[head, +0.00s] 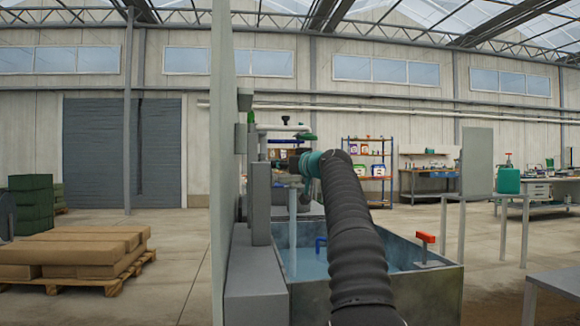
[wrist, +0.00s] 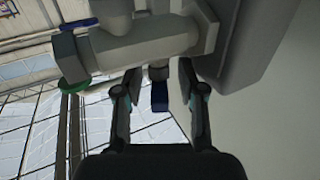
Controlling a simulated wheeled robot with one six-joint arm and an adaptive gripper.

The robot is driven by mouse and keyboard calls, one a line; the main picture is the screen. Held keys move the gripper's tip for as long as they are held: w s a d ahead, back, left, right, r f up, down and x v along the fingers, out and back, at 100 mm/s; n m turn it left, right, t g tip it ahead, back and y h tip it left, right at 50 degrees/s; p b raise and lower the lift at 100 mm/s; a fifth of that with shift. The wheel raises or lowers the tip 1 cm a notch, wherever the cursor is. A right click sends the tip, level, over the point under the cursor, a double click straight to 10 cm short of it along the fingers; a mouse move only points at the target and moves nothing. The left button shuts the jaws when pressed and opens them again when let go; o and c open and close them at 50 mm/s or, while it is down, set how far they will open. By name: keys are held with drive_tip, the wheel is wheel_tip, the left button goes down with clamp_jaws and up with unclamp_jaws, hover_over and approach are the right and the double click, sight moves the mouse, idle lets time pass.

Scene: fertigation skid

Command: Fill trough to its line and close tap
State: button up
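The grey trough (head: 425,295) stands in front of me with bluish water (head: 310,262) in it. A pale blue stream (head: 293,235) runs down from the tap area into the water. No fill line can be made out; my arm hides part of the trough. In the wrist view the grey tap body (wrist: 150,42) is close above my gripper (wrist: 157,82). A small blue lever (wrist: 159,97) hangs between the two fingers, with a gap on each side. My gripper is open; in the head view it is mostly hidden behind my arm.
A tall pale panel (head: 223,150) stands left of the tap. A green canister (head: 508,180) is on a stand at right. Loaded pallets (head: 85,285) lie at left.

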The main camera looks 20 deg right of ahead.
drive_tip(key=s+d, duration=0.1)
drive_tip(key=s, duration=1)
drive_tip(key=shift+s+d, duration=0.4)
idle(2.1)
